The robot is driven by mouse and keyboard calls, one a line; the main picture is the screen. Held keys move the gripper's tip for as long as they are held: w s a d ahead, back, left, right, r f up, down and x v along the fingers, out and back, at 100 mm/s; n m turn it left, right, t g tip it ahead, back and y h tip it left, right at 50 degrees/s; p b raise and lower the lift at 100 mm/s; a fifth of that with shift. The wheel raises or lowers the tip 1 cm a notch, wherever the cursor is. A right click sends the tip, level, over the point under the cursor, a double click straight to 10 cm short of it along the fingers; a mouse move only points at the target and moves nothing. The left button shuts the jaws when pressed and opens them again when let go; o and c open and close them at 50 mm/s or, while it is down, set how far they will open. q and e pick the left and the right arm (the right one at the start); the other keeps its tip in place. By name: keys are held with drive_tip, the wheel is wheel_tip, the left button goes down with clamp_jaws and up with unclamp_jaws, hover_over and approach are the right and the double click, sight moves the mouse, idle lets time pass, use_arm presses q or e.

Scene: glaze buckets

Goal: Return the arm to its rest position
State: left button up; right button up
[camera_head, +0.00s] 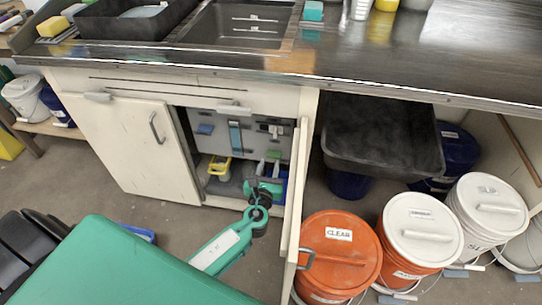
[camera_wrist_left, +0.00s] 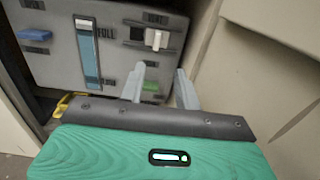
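My left arm (camera_head: 225,245) reaches forward to the open cabinet under the counter. My left gripper (camera_head: 268,168) is at the cabinet opening, between the closed door and the opened door. In the left wrist view, its two grey fingers (camera_wrist_left: 161,85) stand apart with nothing between them, so it is open and empty. They point at a grey panel (camera_wrist_left: 55,62) that carries a blue strip, a white switch-like piece and labels. My right gripper is not in view.
The opened cabinet door (camera_head: 294,200) stands close right of my gripper. A yellow-handled container (camera_head: 219,168) sits inside the cabinet. Orange buckets (camera_head: 338,262) and a white bucket (camera_head: 489,207) stand on the floor at right. The counter (camera_head: 400,60) runs above the cabinet.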

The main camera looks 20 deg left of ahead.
use_arm(q)
drive_tip(key=shift+s+d, duration=0.1)
drive_tip(key=shift+s, duration=0.25)
idle(0.3)
